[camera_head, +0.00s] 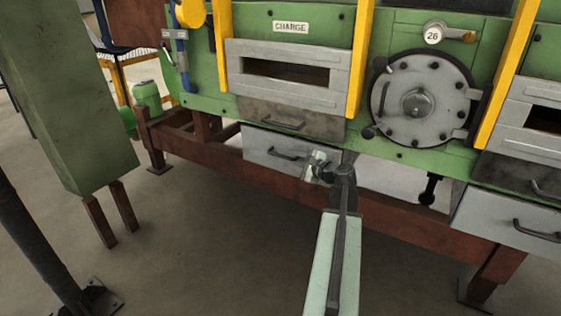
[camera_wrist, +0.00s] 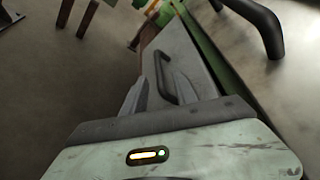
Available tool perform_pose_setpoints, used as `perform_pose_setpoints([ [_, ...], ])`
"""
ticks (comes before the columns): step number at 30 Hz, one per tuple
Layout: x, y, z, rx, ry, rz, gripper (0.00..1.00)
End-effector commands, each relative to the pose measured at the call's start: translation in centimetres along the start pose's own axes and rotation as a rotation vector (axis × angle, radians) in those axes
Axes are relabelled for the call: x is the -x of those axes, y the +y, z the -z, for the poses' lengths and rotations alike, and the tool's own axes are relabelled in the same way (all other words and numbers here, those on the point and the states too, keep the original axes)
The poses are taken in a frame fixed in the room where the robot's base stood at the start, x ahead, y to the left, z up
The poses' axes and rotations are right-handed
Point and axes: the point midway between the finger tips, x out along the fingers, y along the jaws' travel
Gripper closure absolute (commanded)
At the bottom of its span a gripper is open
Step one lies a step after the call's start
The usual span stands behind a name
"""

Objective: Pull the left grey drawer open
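The left grey drawer (camera_head: 262,146) sits below the CHARGE opening, with a dark bar handle (camera_head: 286,154) on its front. It looks closed, though my arm hides its right end. My gripper (camera_head: 306,164) is in front of the drawer's right part, close to the handle. In the wrist view, the two grey fingers (camera_wrist: 160,90) are apart, and the handle (camera_wrist: 161,76) shows between and just beyond them. The drawer front (camera_wrist: 188,52) lies behind it. I see no clear contact between fingers and handle.
A second grey drawer (camera_head: 508,222) is at the right. A brown support beam (camera_head: 230,168) runs below the drawers. A round furnace door (camera_head: 420,98) is above right. A green cabinet (camera_head: 70,90) stands at left. The floor in front is clear.

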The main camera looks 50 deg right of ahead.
Motion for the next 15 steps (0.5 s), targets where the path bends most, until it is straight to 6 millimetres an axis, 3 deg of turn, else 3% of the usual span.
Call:
perform_pose_setpoints([
  [9, -5.9, 0.2, 0.1, 0.003, -0.002, -0.004, 0.66],
  [15, -7.1, 0.2, -0.1, 0.003, -0.002, -0.004, 0.66],
])
